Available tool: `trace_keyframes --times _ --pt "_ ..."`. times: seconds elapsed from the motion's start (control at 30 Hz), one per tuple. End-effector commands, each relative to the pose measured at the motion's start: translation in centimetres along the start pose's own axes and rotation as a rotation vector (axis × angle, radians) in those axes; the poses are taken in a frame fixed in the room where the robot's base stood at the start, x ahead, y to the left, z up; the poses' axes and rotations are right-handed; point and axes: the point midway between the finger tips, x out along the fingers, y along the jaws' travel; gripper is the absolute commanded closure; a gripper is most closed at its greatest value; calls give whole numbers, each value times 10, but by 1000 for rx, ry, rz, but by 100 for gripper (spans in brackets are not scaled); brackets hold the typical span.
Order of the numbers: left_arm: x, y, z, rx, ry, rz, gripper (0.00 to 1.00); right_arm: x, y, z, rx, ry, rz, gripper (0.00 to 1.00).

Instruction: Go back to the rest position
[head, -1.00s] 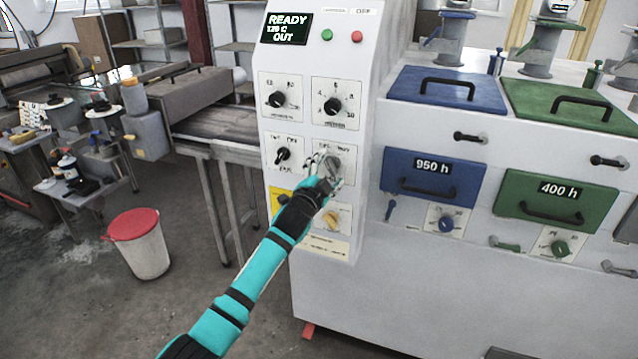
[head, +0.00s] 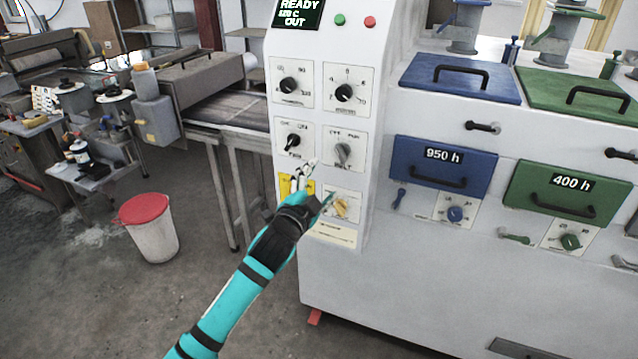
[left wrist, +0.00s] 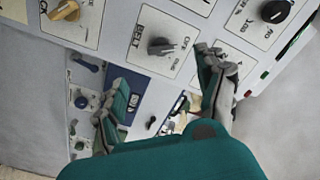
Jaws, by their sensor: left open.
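My left gripper (head: 305,180) is open and empty in front of the white control panel (head: 355,222). In the head view it is just below and left of the grey belt knob (head: 343,152), apart from it. The left wrist view shows its two spread fingers (left wrist: 165,100) with nothing between them, and the belt knob (left wrist: 160,46) beyond. The yellow knob (head: 340,208) is partly hidden by the hand. My right gripper is in neither view.
A display (head: 297,14) reads READY. A blue drawer (head: 443,168) and a green drawer (head: 565,192) are to the right. A white bin with a red lid (head: 145,209) stands on the floor at left. Open floor lies around it.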

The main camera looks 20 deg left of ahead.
Motion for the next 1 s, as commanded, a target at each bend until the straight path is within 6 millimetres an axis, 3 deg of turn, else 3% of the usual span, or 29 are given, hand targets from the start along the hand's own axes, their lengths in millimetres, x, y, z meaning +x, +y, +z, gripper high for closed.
trace_keyframes --times 0.27,0.37,0.47,0.67,0.87,1.0 --pt "0 2 2 -1 -3 3 28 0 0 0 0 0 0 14" --pt "1 19 18 -17 -32 31 28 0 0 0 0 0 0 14" --pt "-1 57 53 -54 -95 93 28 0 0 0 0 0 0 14" --pt "-33 166 152 -165 -285 257 28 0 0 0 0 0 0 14" --pt "-103 272 240 -274 -486 402 28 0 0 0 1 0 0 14" --pt "-171 338 292 -343 -631 491 28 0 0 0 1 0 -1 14"
